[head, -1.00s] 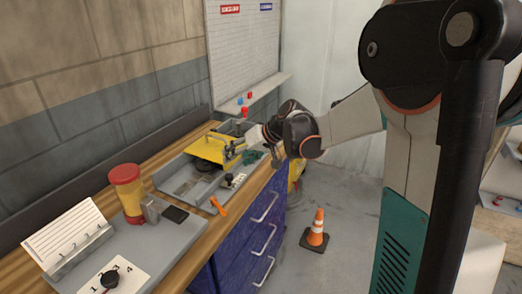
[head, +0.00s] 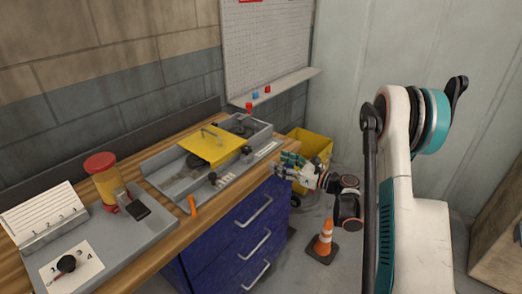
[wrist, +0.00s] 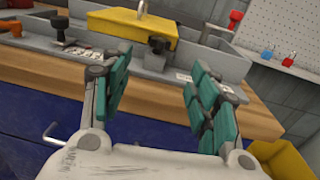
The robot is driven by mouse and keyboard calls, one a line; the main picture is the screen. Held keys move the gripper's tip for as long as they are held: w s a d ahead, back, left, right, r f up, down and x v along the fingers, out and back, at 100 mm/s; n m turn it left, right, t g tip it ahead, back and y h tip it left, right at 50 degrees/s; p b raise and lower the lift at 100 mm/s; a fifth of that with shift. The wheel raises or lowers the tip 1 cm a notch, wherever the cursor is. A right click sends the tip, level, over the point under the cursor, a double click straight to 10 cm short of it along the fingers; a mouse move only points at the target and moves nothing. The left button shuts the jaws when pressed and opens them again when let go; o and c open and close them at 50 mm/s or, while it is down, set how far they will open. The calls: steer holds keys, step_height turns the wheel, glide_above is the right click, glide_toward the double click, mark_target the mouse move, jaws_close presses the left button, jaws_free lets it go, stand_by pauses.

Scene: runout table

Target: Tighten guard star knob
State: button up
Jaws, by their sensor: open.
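The yellow guard (head: 215,146) lies over the grey tray-like fixture (head: 172,188) on the bench. A black knob (head: 246,150) stands at the guard's right front edge; it also shows in the wrist view (wrist: 158,45), upright in front of the guard. A second dark knob (head: 212,177) sits further left by a white label. My gripper (head: 287,165) is open and empty, just off the bench's front edge, right of the black knob and apart from it. In the wrist view its teal fingers (wrist: 160,100) are spread wide, with the knob beyond and between them.
Blue drawers with handles (head: 253,211) are below the bench edge. A yellow bin (head: 312,146) and an orange cone (head: 324,240) stand on the floor at right. An orange tool (head: 193,206) and a red-capped container (head: 101,180) are on the bench. A red knob (head: 249,107) stands behind.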

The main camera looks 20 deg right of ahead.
mark_target(251, 150)
steer(key=b+x, duration=0.3)
steer(key=x, duration=1)
steer(key=shift+w+a+f, duration=0.1)
steer(key=shift+w+a, duration=0.15)
steer(key=c, duration=1.1)
